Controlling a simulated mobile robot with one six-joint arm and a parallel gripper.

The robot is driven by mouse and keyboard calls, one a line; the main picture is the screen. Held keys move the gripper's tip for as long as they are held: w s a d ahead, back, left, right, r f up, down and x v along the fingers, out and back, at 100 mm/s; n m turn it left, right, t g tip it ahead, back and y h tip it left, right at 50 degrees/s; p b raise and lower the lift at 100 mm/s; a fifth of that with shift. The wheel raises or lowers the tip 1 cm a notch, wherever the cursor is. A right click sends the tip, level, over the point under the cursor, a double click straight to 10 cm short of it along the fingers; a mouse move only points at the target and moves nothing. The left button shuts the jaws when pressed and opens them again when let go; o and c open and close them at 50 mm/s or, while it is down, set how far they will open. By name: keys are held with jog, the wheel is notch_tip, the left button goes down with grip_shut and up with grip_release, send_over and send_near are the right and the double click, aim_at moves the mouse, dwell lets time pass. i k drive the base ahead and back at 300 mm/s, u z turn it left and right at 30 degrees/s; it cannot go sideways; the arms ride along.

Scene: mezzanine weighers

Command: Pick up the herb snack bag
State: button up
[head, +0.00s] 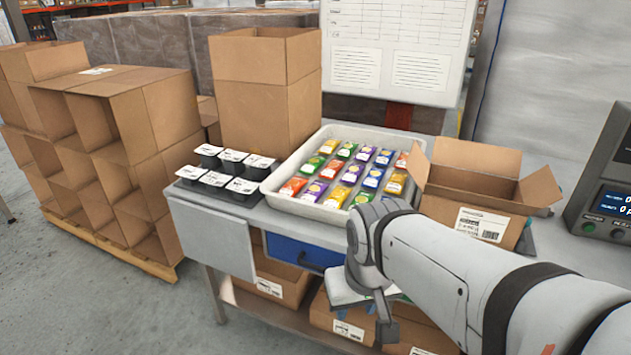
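A white tray (273,200) on the workbench holds rows of small snack bags in green, orange, yellow, purple and blue. The labels are too small to read, so I cannot tell which is the herb one by its print. Green bags show at the left (314,164), at the back (347,150) and near the front edge (361,198). My gripper (386,330) hangs low in front of the bench, below and apart from the tray. Its fingers are mostly hidden or seen edge-on, so whether it is open is unclear.
Black tubs with white lids (232,162) stand left of the tray. An open carton (470,183) stands to its right, near a scale display (606,200). A tall carton (266,100) stands behind. Boxes fill the lower shelf (285,318); stacked cartons (115,130) stand at left.

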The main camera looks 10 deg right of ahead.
aim_at(362, 196)
jog(key=z, duration=0.15)
jog(key=i, duration=0.9)
jog(key=u, duration=0.1)
